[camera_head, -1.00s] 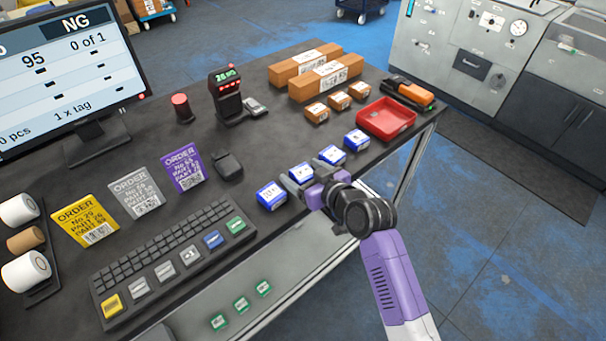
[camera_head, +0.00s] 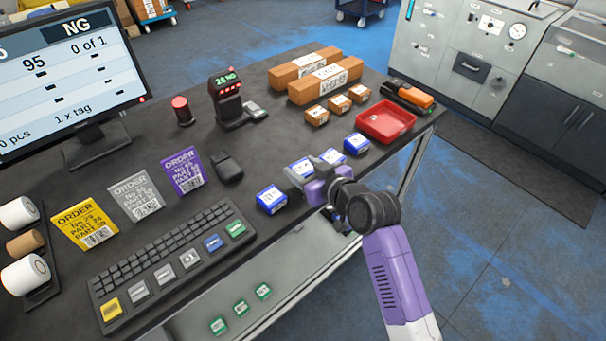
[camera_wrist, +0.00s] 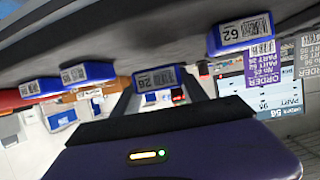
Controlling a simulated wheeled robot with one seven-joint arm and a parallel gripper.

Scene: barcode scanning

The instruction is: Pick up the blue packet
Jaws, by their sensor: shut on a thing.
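Several blue packets with white labels lie in a row along the table's front edge. My gripper (camera_head: 308,175) is shut on the second packet from the left (camera_head: 301,166), which is partly hidden by a finger. In the wrist view, this packet, marked 26 (camera_wrist: 155,78), sits between the two fingers of my gripper (camera_wrist: 158,92). The leftmost packet (camera_head: 271,199) is beside it, apart, and shows in the wrist view with the mark 62 (camera_wrist: 241,33). Two more packets (camera_head: 331,158) (camera_head: 356,143) lie to the right. I cannot tell clearly whether the held packet is off the table.
A red tray (camera_head: 386,121) is at the right, with small brown boxes (camera_head: 338,103) behind the row. A black scanner stand (camera_head: 228,98), a dark mouse-like object (camera_head: 229,167) and a keyboard (camera_head: 175,255) are further left. The floor on the right is open.

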